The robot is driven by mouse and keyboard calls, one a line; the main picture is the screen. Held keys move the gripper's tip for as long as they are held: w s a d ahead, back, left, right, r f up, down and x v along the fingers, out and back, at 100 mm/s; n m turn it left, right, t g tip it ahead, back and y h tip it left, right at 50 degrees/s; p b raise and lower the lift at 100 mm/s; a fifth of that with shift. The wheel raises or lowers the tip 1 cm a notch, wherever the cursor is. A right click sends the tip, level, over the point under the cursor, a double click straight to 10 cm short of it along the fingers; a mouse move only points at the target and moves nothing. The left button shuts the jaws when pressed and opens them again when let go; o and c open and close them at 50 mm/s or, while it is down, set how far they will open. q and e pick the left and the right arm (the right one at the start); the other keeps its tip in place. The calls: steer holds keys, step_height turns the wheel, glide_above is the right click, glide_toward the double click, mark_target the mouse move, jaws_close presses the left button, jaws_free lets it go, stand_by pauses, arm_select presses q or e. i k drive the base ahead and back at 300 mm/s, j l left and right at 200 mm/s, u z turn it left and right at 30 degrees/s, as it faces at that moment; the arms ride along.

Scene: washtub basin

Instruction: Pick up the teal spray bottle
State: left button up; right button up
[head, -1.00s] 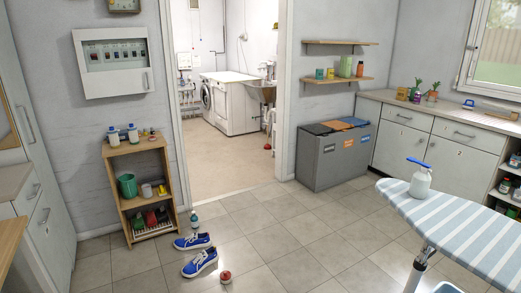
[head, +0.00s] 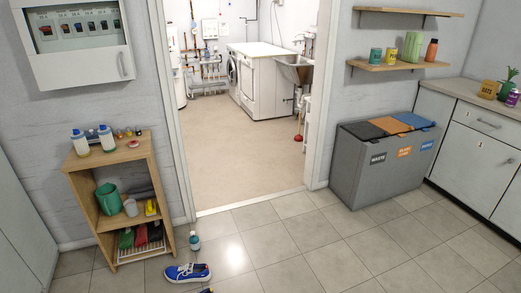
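A small teal bottle with a pale band (head: 195,241) stands upright on the floor tiles, just right of the wooden shelf unit. It is too small to tell whether its top is a spray head. Neither of my grippers shows in the head view.
A blue shoe (head: 187,272) lies on the floor in front of the bottle; a second is cut off at the bottom edge. The wooden shelf unit (head: 118,160) stands left, a grey waste bin unit (head: 358,178) right of the open doorway. Floor between is clear.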

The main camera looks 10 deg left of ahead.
mark_target(194, 244)
steer(key=i+u, duration=0.15)
steer(key=i, duration=0.35)
steer(key=i+l+u, duration=0.15)
steer(key=i, duration=0.3)
steer(key=i+l+u, duration=0.15)
steer(key=i, duration=0.35)
steer(key=i+l+u, duration=0.15)
steer(key=i, duration=0.3)
steer(key=l, duration=0.1)
